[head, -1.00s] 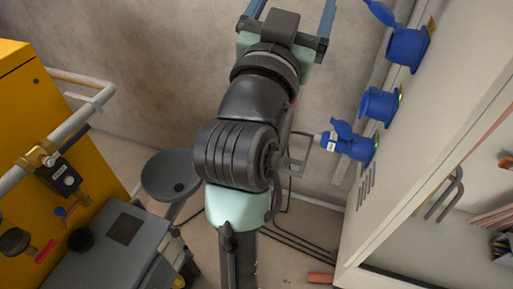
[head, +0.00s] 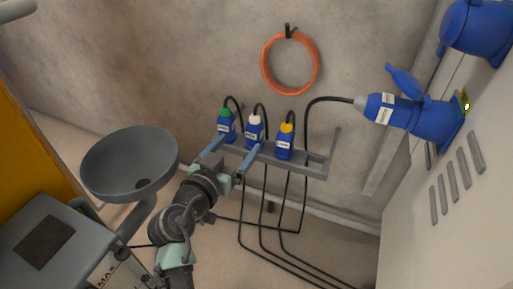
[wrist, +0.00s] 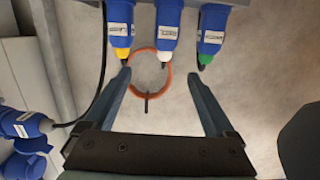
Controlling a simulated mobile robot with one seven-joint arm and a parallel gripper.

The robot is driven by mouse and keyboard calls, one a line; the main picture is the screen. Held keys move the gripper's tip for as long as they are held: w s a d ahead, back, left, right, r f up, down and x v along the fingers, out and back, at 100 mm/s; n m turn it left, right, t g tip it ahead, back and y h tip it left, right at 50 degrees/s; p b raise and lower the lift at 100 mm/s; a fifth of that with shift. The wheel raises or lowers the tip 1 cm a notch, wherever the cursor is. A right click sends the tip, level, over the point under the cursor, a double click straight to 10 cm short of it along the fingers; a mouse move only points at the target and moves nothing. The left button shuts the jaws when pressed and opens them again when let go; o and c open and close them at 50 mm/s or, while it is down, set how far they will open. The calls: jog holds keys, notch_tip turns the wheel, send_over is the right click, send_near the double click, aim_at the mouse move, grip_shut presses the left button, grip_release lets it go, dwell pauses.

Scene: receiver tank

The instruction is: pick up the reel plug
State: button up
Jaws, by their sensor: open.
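Three blue plugs with pale labels hang in a grey wall rack: green-collared (head: 226,125), white-collared (head: 254,132) and yellow-collared (head: 286,142). A fourth blue plug (head: 385,108) sits in a wall-cabinet socket at the right. The labels are too small to read, so I cannot tell which is the reel plug. My gripper (head: 243,142) is open and empty in front of the rack, near the white-collared plug. In the wrist view the white-collared plug (wrist: 168,30) lies ahead, roughly between the open fingers (wrist: 158,76), with the yellow-collared (wrist: 120,30) and green-collared (wrist: 212,30) plugs either side.
The grey rack (head: 318,165) holds the plugs close together, and black cables hang below it. An orange hose ring (head: 264,65) hangs on the wall above. A grey bowl (head: 125,160) stands left of my arm. The cabinet (head: 450,215) bounds the right side.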

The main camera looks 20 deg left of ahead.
aim_at(252, 134)
jog(key=w+f+b, duration=0.1)
jog(key=w, duration=0.1)
jog(key=w+f+b, duration=0.2)
jog(key=w, duration=0.1)
jog(key=w+f+b, duration=0.1)
jog(key=w, duration=0.1)
jog(key=shift+w+a+f, duration=0.15)
jog(key=shift+w+a, duration=0.05)
jog(key=shift+w, duration=0.2)
jog(key=w+b, duration=0.2)
jog(key=w+f+b, duration=0.1)
jog(key=w+b, duration=0.1)
jog(key=shift+w, duration=0.6)
jog(key=shift+c, duration=0.3)
jog(key=shift+r, duration=0.1)
grip_shut()
